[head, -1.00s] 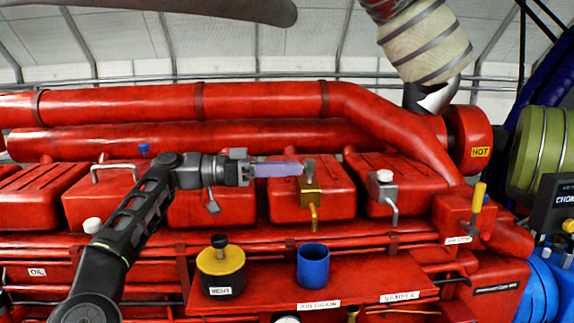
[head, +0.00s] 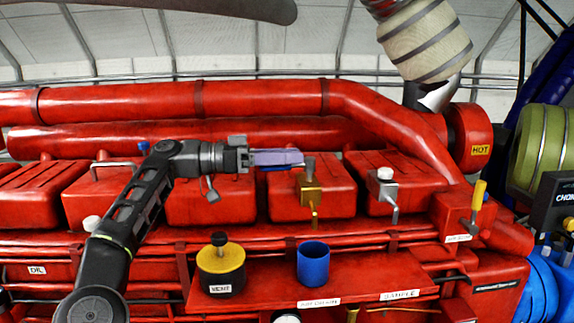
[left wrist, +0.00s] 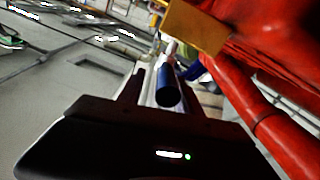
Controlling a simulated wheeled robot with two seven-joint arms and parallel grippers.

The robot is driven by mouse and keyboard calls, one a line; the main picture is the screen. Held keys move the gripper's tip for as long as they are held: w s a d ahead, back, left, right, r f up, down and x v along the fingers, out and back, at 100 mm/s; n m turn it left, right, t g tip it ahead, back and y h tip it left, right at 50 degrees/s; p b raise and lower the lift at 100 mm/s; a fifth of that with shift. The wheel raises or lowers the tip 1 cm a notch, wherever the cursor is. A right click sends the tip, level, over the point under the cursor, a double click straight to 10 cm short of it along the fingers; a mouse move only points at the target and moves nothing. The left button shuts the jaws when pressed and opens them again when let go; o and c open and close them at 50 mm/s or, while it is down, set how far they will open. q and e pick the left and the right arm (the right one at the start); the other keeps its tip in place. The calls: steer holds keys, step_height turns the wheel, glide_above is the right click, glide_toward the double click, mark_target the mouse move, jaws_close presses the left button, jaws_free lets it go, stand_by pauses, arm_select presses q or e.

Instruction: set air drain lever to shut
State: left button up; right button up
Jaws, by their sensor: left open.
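The air drain valve (head: 309,185) is a brass body with a down-turned spout, standing over a blue cup (head: 313,265). Its blue lever (head: 283,168) points left from the valve and is mostly hidden by my fingers in the head view. In the left wrist view, the blue lever (left wrist: 167,96) lies between my fingers, its round end towards the camera. My left gripper (head: 292,158) is open and reaches along the lever from the left, fingertips near the valve. I cannot tell whether a finger touches the lever. My right gripper is out of view.
A grey sample valve (head: 383,190) stands to the right, and a yellow-handled lever (head: 477,195) farther right. A yellow and black vent pot (head: 221,268) stands left of the cup on the red shelf. Red pipes (head: 180,100) run behind.

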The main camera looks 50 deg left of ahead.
arm_select(q)
step_height(320, 180, up, 7)
steer(key=shift+r+p, duration=0.1)
steer(key=shift+p, duration=1.1)
steer(key=shift+r+p, duration=0.4)
steer(key=shift+r, duration=0.05)
steer(key=shift+f, duration=0.1)
